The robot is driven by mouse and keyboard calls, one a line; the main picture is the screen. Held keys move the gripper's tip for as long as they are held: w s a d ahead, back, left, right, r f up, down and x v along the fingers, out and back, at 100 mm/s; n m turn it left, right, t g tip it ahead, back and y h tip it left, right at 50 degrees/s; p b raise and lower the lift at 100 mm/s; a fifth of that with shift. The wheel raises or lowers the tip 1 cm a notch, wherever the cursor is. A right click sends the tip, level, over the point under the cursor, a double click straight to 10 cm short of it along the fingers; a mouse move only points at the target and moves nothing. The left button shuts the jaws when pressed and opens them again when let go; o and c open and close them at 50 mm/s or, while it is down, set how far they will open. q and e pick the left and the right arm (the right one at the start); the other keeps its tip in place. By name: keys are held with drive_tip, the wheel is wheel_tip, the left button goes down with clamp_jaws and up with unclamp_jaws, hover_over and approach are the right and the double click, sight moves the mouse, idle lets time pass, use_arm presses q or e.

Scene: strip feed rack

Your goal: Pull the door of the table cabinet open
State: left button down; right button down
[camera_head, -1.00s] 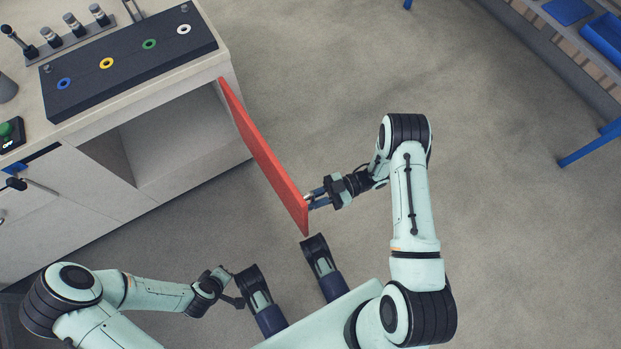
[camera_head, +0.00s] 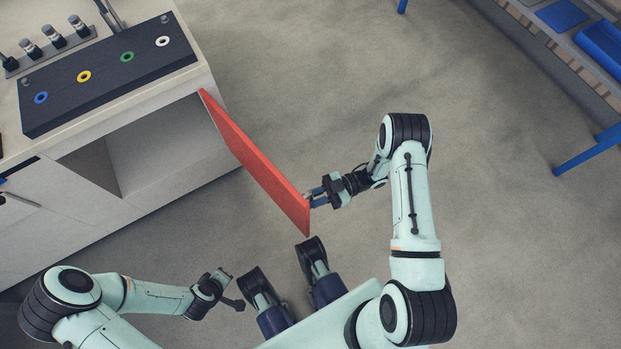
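The red door (camera_head: 255,160) of the table cabinet (camera_head: 205,82) stands swung wide open, hinged at the cabinet's right front corner. The cabinet's compartment (camera_head: 155,145) shows open and looks empty. My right gripper (camera_head: 312,198) is at the door's free end, on its outer side, with its fingers reaching to the door's edge. The handle is hidden, so I cannot tell whether the fingers are closed on it. My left gripper (camera_head: 227,278) is away from the door, low over the floor at the lower left; its fingers are too small to judge.
A dark board (camera_head: 105,70) with coloured rings lies on the cabinet top, with several small cylinders (camera_head: 54,41) behind it. A rack with blue bins (camera_head: 600,45) and a blue leg (camera_head: 585,153) stands at the right. The floor (camera_head: 300,80) between is clear.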

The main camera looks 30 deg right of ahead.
drive_tip(key=shift+s+f, duration=0.1)
drive_tip(key=c, duration=1.2)
unclamp_jaws()
drive_tip(key=d, duration=0.4)
drive_tip(key=s+d, duration=0.1)
drive_tip(key=d, duration=0.8)
drive_tip(key=shift+s+d, duration=0.2)
drive_tip(key=shift+s, duration=0.2)
